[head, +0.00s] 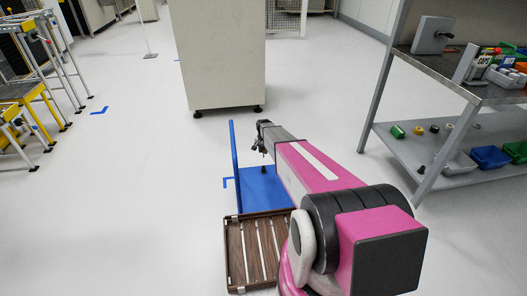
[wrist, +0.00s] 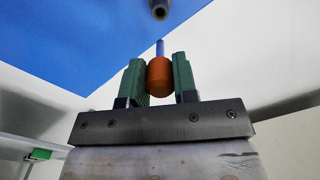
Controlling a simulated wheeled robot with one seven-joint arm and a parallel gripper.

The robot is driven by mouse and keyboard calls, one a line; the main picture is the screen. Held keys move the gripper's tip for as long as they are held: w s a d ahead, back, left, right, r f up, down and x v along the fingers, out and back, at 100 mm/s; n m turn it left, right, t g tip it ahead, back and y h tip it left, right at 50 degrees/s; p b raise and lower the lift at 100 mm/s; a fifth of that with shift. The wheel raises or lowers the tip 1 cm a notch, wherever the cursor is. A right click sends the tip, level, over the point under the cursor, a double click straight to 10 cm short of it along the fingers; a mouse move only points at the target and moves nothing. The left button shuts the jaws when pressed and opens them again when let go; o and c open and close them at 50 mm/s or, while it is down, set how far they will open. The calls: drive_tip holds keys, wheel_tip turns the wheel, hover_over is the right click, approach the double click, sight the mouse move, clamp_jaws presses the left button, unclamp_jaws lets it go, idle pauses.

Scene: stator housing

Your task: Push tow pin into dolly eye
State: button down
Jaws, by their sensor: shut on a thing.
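My gripper (wrist: 160,80) is shut on the tow pin (wrist: 159,78), holding it by its orange-brown grip between green finger pads. The pin's thin blue shaft points up in the wrist view, away from the gripper. The dark round end with a hole (wrist: 160,10) at the top edge of the wrist view looks like the dolly eye. It is in line with the shaft, and a gap shows between them.
A slatted brown wooden platform (head: 236,255) lies at the dolly's near side. A large beige cabinet (head: 218,55) stands behind. A metal workbench (head: 440,70) with bins is at the right.

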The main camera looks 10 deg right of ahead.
drive_tip(key=shift+s, duration=0.1)
drive_tip(key=shift+f, duration=3.1)
drive_tip(key=shift+f, duration=2.7)
drive_tip(key=c, duration=0.6)
unclamp_jaws()
drive_tip(key=shift+o, duration=0.2)
drive_tip(key=shift+r, duration=2.3)
